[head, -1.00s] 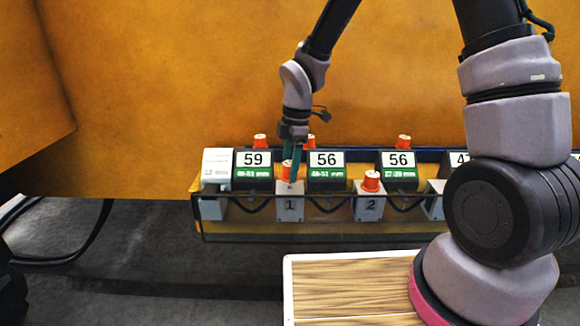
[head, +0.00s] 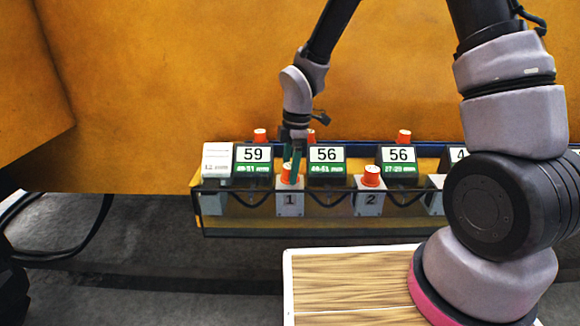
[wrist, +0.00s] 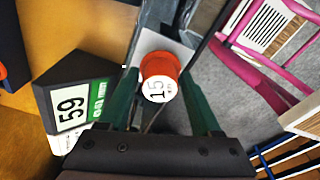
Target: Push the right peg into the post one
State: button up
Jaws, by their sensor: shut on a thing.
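Post one (head: 290,200) is a grey block marked 1 on the front of the rail. An orange peg (head: 286,174) stands at its top; in the wrist view this peg (wrist: 158,78) has a white end printed 15. My gripper (head: 291,168) has its green fingers shut on the peg from above. The fingers also show on either side of it in the wrist view (wrist: 160,90). The peg's lower end is hidden, so I cannot tell how deep it sits. Post two (head: 369,203), to the right, carries another orange peg (head: 371,176).
Green-fronted blocks marked 59 (head: 254,155), 56 (head: 325,155) and 56 (head: 398,155) stand close behind the posts, with orange caps behind them. Black cables loop between the posts. A large orange wall (head: 180,90) rises behind. A wood-topped surface (head: 345,285) lies in front.

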jog(key=shift+f, duration=0.35)
jog(key=o, duration=1.5)
jog(key=shift+c, duration=0.2)
jog(key=r, duration=0.3)
jog(key=d+r, duration=0.1)
jog(key=r, duration=0.6)
jog(key=shift+w+d+r, duration=0.15)
jog(key=shift+w+r, duration=0.05)
jog(key=shift+r, duration=0.15)
jog(key=s+d+r+m+t, duration=0.3)
jog(key=s+d+r+m, duration=0.3)
jog(key=d+r+m, duration=0.4)
jog(key=s+d+r+m+t, duration=0.4)
jog(key=s+d+r+m, duration=0.2)
jog(key=d+r+m, duration=0.5)
jog(key=m, duration=0.4)
jog(key=shift+s+d+r+m+t+y, duration=0.15)
jog(key=shift+s+d+m+t+y, duration=0.1)
jog(key=shift+s+m+t+y, duration=0.1)
